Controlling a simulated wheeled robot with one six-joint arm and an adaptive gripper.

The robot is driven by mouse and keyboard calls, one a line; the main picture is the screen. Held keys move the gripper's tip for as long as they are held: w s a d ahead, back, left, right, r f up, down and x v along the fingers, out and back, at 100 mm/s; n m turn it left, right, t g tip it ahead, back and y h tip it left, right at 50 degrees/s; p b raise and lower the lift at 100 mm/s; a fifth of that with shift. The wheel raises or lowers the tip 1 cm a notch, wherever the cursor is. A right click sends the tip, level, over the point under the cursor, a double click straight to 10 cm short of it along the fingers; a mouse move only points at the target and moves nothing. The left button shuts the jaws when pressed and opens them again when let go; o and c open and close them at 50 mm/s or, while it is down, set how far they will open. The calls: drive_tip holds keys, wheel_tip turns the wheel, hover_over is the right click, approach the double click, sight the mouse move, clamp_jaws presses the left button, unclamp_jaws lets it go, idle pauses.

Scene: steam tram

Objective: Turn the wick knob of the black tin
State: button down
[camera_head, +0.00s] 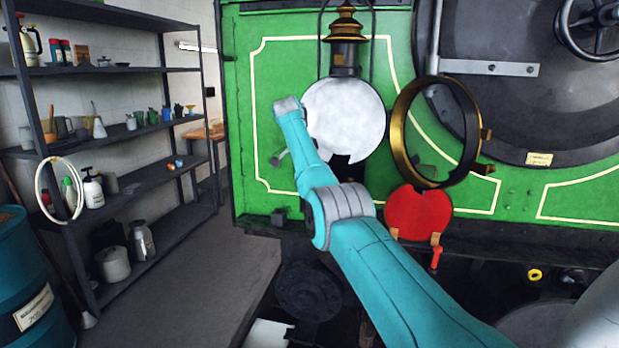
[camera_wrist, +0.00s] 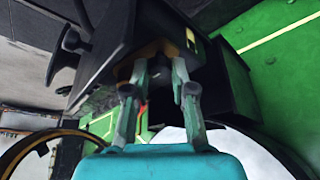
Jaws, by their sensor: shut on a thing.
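In the wrist view the black tin (camera_wrist: 108,58) is a dark box that fills the upper middle. My gripper (camera_wrist: 160,68) has its fingers shut on a small part at the tin's side, with brownish metal beside the fingertips. This looks like the wick knob, but the fingers mostly hide it. A larger dark knob (camera_wrist: 73,40) on a stem stands out to the left of the tin. In the head view my teal arm reaches in front of the lamp and hides the fingertips. A black shape below the lamp's white disc (camera_head: 346,108) may be part of the tin.
An open brass ring door (camera_head: 400,125) stands right of the lamp, above a red disc (camera_head: 418,212). The green front plate (camera_head: 250,95) lies close behind. A laden shelf rack (camera_head: 120,70) and a blue drum (camera_head: 25,275) stand at the left. Floor (camera_head: 215,270) is clear between.

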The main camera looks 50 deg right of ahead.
drive_tip(key=c, duration=1)
unclamp_jaws()
drive_tip(key=shift+o, duration=0.2)
drive_tip(key=v, duration=0.7)
drive_tip(key=shift+r, duration=0.2)
drive_tip(key=shift+a, duration=0.25)
